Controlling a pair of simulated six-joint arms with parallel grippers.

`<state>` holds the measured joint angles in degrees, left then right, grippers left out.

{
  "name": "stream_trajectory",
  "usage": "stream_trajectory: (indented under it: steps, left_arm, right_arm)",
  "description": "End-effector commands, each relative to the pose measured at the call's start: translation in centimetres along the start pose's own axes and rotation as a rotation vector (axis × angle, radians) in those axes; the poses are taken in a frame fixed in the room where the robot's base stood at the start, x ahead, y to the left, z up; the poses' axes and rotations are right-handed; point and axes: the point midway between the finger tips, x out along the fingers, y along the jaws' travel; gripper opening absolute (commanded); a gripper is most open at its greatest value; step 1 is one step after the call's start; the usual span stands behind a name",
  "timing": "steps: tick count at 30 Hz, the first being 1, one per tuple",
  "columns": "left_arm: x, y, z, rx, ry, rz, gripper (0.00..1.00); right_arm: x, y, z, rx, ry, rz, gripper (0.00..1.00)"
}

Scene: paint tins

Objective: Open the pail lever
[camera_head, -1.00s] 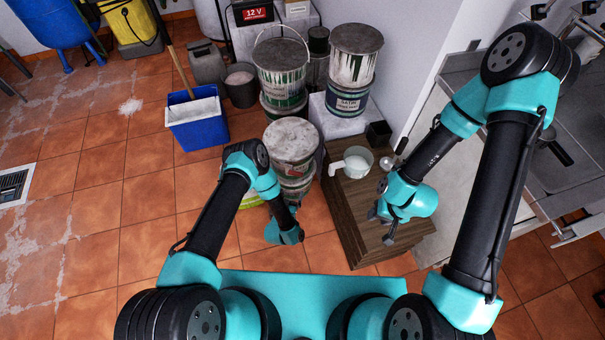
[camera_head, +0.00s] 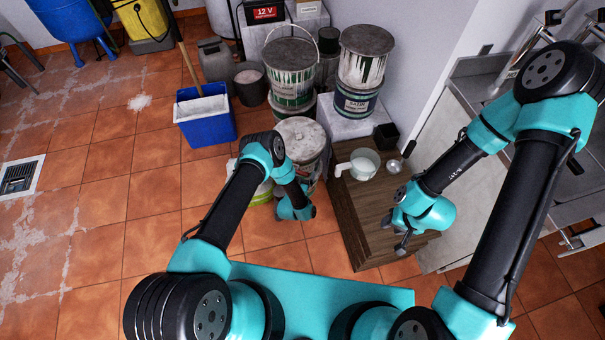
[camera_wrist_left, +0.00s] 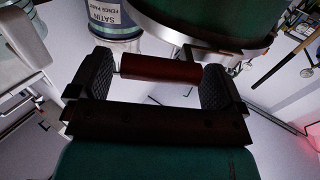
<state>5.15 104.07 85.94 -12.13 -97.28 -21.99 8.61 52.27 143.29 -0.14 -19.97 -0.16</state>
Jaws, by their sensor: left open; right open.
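In the left wrist view a dark red cylindrical grip (camera_wrist_left: 160,68) on thin metal rods lies between, or just beyond, the fingers of my open left gripper (camera_wrist_left: 156,82). I cannot tell whether the fingers touch it. A dark green container with a metal rim (camera_wrist_left: 200,45) is right above the grip. In the head view my left gripper (camera_head: 297,210) is low, just in front of stacked tins with a pale, dirty lid (camera_head: 300,136); its fingers are hard to make out there. My right gripper (camera_head: 394,233) is open and empty over the wooden crate (camera_head: 362,225).
A white pot (camera_head: 362,165) and a black box (camera_head: 386,136) stand on and behind the crate. More paint tins (camera_head: 290,70) and a satin paint tin (camera_head: 357,100) stand behind. A blue bucket (camera_head: 205,120) is left.

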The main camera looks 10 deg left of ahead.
Motion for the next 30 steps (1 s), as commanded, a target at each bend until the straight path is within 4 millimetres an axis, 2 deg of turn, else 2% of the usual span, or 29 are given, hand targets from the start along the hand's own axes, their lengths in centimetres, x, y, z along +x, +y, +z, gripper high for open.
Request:
stream_trajectory:
  steps: [2, 21, 30]
  left_arm:
    - [-0.01, 0.01, 0.00, 0.000, 0.000, 0.000, 0.90]
    - [-0.04, 0.02, 0.01, 0.000, 0.000, 0.000, 0.29]
    - [-0.18, -0.18, 0.03, 0.000, -0.001, 0.014, 0.27]
  right_arm:
    - [0.00, 0.00, 0.00, 0.000, 0.000, 0.000, 0.43]
    - [0.00, 0.00, 0.00, 0.000, 0.000, 0.000, 0.43]
    - [0.00, 0.00, 0.00, 0.000, 0.000, 0.000, 0.43]
